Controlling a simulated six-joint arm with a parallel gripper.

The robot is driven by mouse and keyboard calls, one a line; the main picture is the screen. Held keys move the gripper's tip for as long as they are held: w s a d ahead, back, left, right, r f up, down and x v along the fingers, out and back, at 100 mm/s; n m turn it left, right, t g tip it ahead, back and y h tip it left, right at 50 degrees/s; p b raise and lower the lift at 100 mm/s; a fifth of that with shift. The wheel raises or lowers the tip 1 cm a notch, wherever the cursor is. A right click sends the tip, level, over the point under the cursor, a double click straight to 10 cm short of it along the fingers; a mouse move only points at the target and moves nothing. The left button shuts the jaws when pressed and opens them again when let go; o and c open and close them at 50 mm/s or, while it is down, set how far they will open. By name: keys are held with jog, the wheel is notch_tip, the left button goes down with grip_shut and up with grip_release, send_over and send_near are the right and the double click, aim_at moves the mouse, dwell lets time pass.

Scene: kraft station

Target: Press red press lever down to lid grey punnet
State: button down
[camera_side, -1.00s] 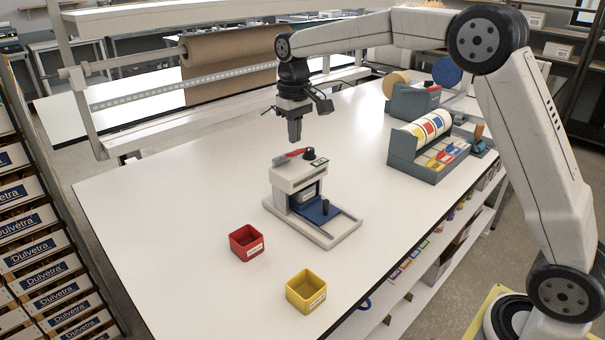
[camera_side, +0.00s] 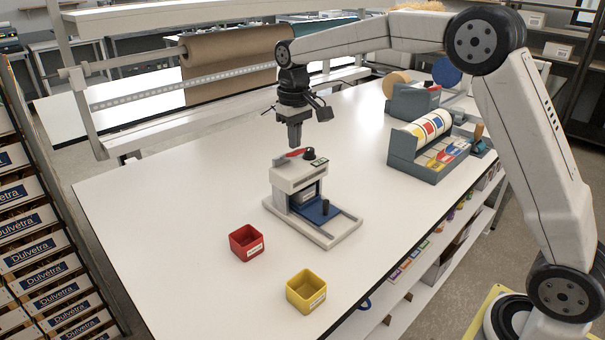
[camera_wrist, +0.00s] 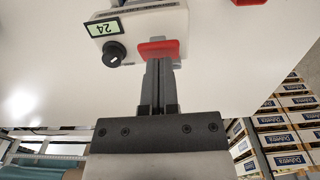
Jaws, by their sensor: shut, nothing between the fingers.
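The lidding press (camera_side: 292,176) is a pale grey machine standing on the white table. Its red press lever (camera_side: 291,155) lies across the top and also shows in the wrist view (camera_wrist: 158,48). A grey punnet with a white label (camera_side: 309,194) sits inside the press under its head, mostly hidden. My gripper (camera_side: 295,145) is shut and empty, pointing down just above the red lever. In the wrist view, my closed fingertips (camera_wrist: 158,64) are at the lever's edge; I cannot tell whether they touch it.
The press has a black knob (camera_side: 308,153), a small green display (camera_side: 319,162) and a blue slide (camera_side: 320,212). A red punnet (camera_side: 246,243) and a yellow punnet (camera_side: 306,291) stand in front. A label dispenser (camera_side: 428,150) stands to the right. The table's left side is clear.

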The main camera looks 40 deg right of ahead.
aim_at(295, 151)
jog(key=shift+f, duration=1.7)
jog(key=shift+r, duration=0.1)
dwell(0.7)
jog(key=shift+r, duration=4.45)
jog(key=s+f+t, duration=0.1)
jog(key=s+f, duration=0.5)
jog(key=s, duration=0.2)
jog(key=s+f, duration=0.7)
jog(key=s, duration=0.1)
jog(key=s+f+t, duration=0.1)
jog(key=s+f, duration=0.5)
jog(key=s, duration=0.2)
jog(key=shift+s+a+f+t, duration=0.2)
jog(key=shift+a+t, duration=0.1)
